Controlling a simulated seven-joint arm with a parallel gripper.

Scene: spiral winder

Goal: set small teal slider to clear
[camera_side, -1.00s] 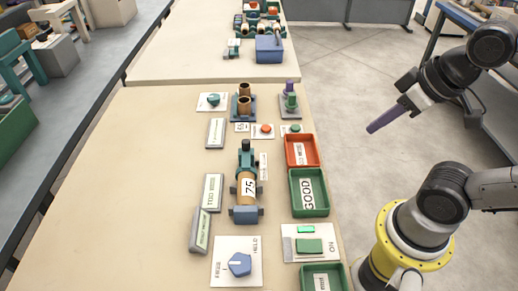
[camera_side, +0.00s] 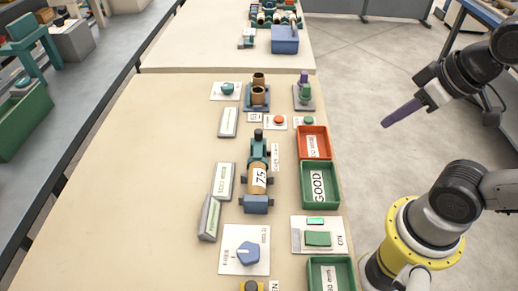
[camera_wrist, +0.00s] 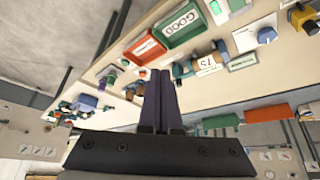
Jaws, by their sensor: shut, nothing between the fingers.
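My gripper (camera_side: 386,123) has long purple fingers and is shut and empty. It is in the air over the floor, right of the bench and apart from everything on it. In the wrist view the closed fingers (camera_wrist: 152,75) point toward the bench. A small teal knob (camera_side: 228,88) sits on a white plate at the far left of the bench's fittings; I cannot tell whether it is a slider. A small bright teal piece (camera_side: 315,220) lies on the white plate marked ON, above a green pad (camera_side: 318,238). I cannot read the word "clear" anywhere.
A red tray (camera_side: 314,154) and green GOOD tray (camera_side: 336,198) line the bench's right edge. A winder with a 75 label (camera_side: 258,178) stands mid-bench. A blue knob (camera_side: 247,252) is in front. The bench's left side (camera_side: 130,170) is clear.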

